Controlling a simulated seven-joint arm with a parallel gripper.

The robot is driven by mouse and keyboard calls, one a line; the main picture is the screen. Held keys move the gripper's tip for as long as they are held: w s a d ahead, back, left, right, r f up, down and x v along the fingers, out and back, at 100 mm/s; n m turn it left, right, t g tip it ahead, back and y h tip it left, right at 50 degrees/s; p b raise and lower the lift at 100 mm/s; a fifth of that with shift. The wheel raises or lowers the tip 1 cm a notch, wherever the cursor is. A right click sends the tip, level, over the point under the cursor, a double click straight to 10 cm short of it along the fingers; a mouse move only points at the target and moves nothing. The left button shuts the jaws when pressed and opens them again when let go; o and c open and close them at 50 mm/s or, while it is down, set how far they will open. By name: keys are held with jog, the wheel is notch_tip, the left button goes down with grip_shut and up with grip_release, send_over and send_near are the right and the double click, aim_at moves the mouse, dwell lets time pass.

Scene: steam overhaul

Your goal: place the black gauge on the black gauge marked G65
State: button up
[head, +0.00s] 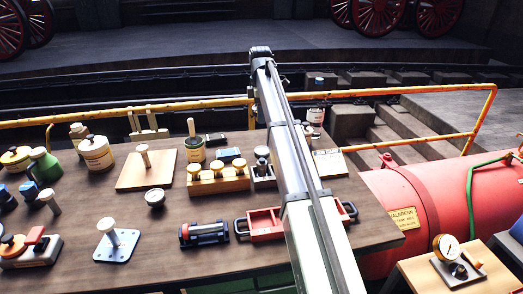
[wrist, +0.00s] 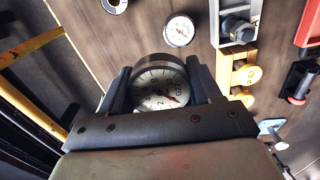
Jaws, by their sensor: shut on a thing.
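In the wrist view my gripper (wrist: 162,90) is shut on a dark-rimmed gauge (wrist: 152,82) with a white dial, held between its two fingers. The dial's lettering is too small to read surely. A second, smaller-looking white-dial gauge (wrist: 179,31) lies on the table, apart from the held one and above it in the picture. A dark gauge with a pale face (head: 155,198) also lies on the table in the head view. I cannot read G65 on any of them. In the head view my gripper is hidden behind my arm.
A grey block with a dark knob (wrist: 238,22) stands beside the loose gauge, next to a yellow-capped block (wrist: 240,72). A yellow rail (head: 180,106) runs behind the table.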

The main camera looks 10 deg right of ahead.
aim_at(262, 150)
jog(key=shift+n, duration=0.4)
jog(key=shift+s+f, duration=0.6)
jog(key=shift+f, duration=1.2)
jog(key=shift+s+f, duration=0.65)
jog(key=shift+f, duration=1.15)
jog(key=shift+s+f, duration=0.6)
jog(key=shift+f, duration=1.2)
jog(key=shift+f, duration=0.15)
jog(key=o, duration=1.2)
notch_tip(262, 150, up, 12)
